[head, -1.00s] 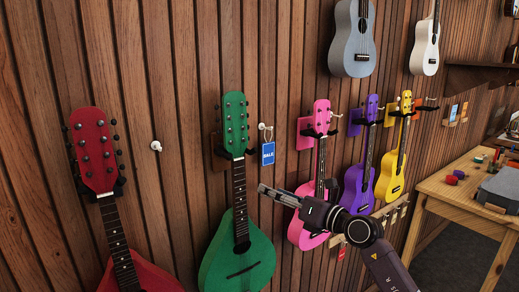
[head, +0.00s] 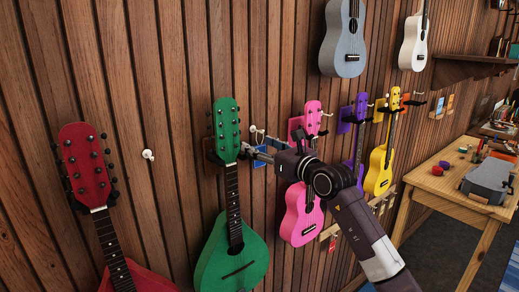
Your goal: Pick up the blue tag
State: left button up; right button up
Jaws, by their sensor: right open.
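The blue tag (head: 259,160) hangs on the wooden wall just right of the green instrument's head, below a small white hook (head: 257,133). My right gripper (head: 248,150) reaches in from the right, with its fingers in front of the tag and hiding much of it. The gripper is open. I cannot tell whether the fingers touch the tag or its string. My left gripper is not in view.
The green instrument (head: 233,240) hangs close at the left of the fingers. A pink ukulele (head: 301,215) hangs just below and behind my wrist, with purple and yellow (head: 379,172) ones further right. A wooden table (head: 446,190) stands at the right.

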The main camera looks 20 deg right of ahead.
aim_at(264, 134)
jog(key=shift+w+f, duration=0.1)
jog(key=shift+w, duration=0.1)
jog(key=c, duration=0.9)
jog(key=shift+c, duration=0.2)
jog(key=shift+r+p, duration=0.5)
jog(key=shift+r, duration=0.25)
notch_tip(264, 134, up, 2)
jog(key=shift+r+p, duration=0.25)
jog(key=shift+p, duration=0.65)
jog(key=b+v, duration=0.1)
jog(key=v, duration=0.4)
jog(key=b+v, duration=0.2)
jog(key=v, duration=0.4)
jog(key=b+v, duration=0.2)
jog(key=v, duration=0.3)
jog(key=shift+s+d+f, duration=0.1)
jog(key=shift+s+f, duration=0.25)
jog(key=shift+c, duration=0.3)
jog(key=shift+s+d+r+b, duration=0.2)
jog(key=shift+s+b, duration=0.25)
jog(key=shift+s, duration=0.25)
